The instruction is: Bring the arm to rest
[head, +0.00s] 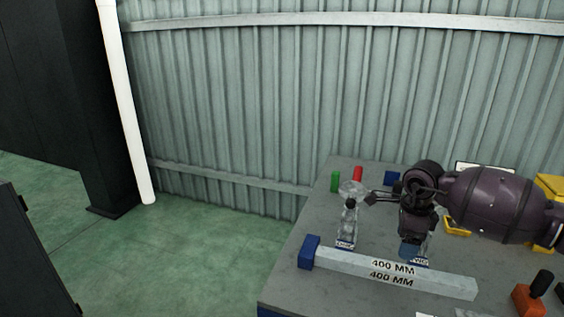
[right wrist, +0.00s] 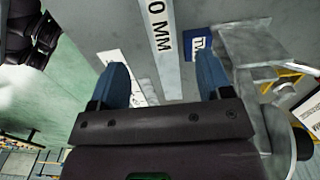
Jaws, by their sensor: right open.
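My right arm (head: 495,204) comes in from the right in the head view, over the grey table. Its gripper (head: 413,250) points down behind the long bar marked 400 MM (head: 390,272). In the right wrist view the two blue fingers of this gripper (right wrist: 162,82) stand wide apart with nothing held between them. The bar (right wrist: 160,35) shows beyond the gap, below the fingers. My left gripper is not in view.
The grey table (head: 295,275) carries a clear metallic piece (head: 349,225), a green block (head: 335,181), a red block (head: 357,174), an orange block with a dark handle (head: 530,299) and yellow items (head: 552,187). A corrugated wall (head: 250,100) stands behind. Green floor (head: 215,255) is clear at left.

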